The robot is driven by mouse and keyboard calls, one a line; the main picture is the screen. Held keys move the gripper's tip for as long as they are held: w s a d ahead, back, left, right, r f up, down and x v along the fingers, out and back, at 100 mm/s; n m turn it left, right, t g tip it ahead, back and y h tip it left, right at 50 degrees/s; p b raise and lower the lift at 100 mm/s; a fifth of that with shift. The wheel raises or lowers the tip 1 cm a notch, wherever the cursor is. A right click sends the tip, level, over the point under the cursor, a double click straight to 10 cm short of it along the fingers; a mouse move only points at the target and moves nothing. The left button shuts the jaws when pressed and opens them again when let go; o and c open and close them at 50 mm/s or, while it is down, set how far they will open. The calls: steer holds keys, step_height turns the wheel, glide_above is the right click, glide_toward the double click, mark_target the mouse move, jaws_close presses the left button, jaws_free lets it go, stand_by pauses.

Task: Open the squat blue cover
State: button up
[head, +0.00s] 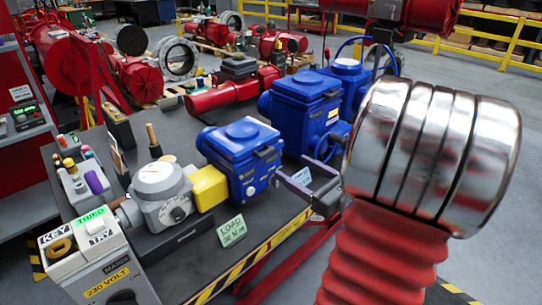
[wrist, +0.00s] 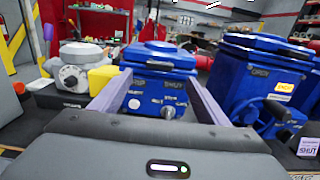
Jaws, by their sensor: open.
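The squat blue cover (head: 241,131) is the lid of a low blue box on the dark bench. In the wrist view the cover (wrist: 157,53) sits level on the box, with a round raised disc on top. The box's front (wrist: 150,98) shows a grey knob. My gripper (head: 295,170) is open and empty, to the right of the box in the head view. In the wrist view its two fingers frame the box front, and no contact with the cover is visible. The cover's far side is hidden.
A taller blue box (head: 304,108) with a handwheel stands close right of the squat one. A yellow block (head: 209,188) and grey dial housing (head: 161,194) adjoin its left. A LOAD card (head: 231,231) stands at the bench's striped front edge. A SHUT card (wrist: 308,146) is at right.

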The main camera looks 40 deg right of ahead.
mark_target(269, 153)
steer(key=shift+w+a, duration=0.15)
steer(key=shift+w, duration=4.9)
steer(key=shift+c, duration=0.2)
